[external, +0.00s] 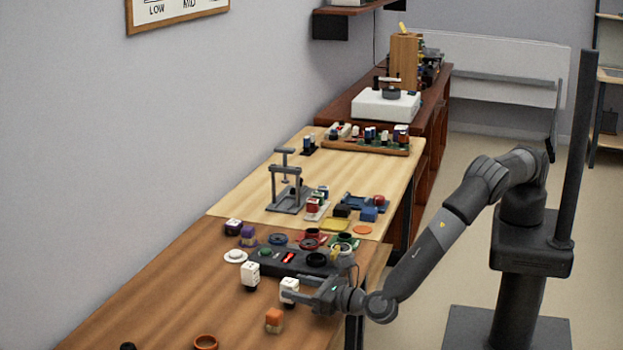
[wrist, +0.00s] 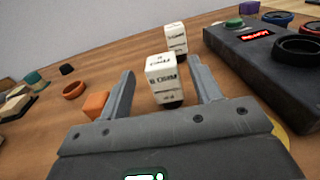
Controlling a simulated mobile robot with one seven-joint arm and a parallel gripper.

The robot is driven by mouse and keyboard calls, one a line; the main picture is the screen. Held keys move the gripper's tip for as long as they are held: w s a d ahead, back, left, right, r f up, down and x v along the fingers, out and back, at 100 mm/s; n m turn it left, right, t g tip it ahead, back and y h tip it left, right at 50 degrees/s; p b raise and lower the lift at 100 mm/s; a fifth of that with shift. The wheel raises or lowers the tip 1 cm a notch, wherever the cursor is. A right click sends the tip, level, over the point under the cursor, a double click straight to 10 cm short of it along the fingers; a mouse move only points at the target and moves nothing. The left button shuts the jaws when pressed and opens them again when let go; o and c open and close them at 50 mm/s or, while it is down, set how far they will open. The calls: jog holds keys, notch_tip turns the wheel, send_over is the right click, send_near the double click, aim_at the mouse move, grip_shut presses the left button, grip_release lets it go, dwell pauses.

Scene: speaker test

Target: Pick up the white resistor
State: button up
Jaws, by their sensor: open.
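Two white blocks with dark lettering and dark bases stand upright on the wooden table; I cannot tell from the print which is the white resistor. The nearer white block (wrist: 163,82) stands between the fingers of my gripper (wrist: 160,76) in the wrist view. My gripper is open around it, with gaps visible at its sides. In the external view this block (external: 289,287) is at the tips of my gripper (external: 290,297). The other white block (wrist: 176,40) stands farther off, beyond the fingertips; it also shows in the external view (external: 250,274).
A dark console (wrist: 265,70) with a red display lies to the right in the wrist view. An orange block (wrist: 95,104) sits just outside my left finger. An orange ring (wrist: 74,90) lies farther left. Bare table lies around the blocks.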

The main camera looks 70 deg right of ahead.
aim_at(296, 286)
jog(key=w, duration=0.3)
jog(key=shift+w+d, duration=0.1)
jog(key=shift+d, duration=0.2)
jog(key=c, duration=1.1)
jog(key=shift+r, duration=0.1)
jog(key=r, duration=0.4)
jog(key=shift+d+r, duration=0.2)
jog(key=shift+d, duration=0.1)
jog(key=w+d+r, duration=0.1)
jog(key=d+r, duration=0.1)
jog(key=d, duration=0.1)
jog(key=w+d+r, duration=0.1)
jog(key=d+r, duration=0.1)
jog(key=d, duration=0.2)
jog(key=d+r, duration=0.2)
jog(key=d, duration=0.1)
jog(key=shift+w+d+r, duration=0.2)
jog(key=shift+w+d, duration=0.2)
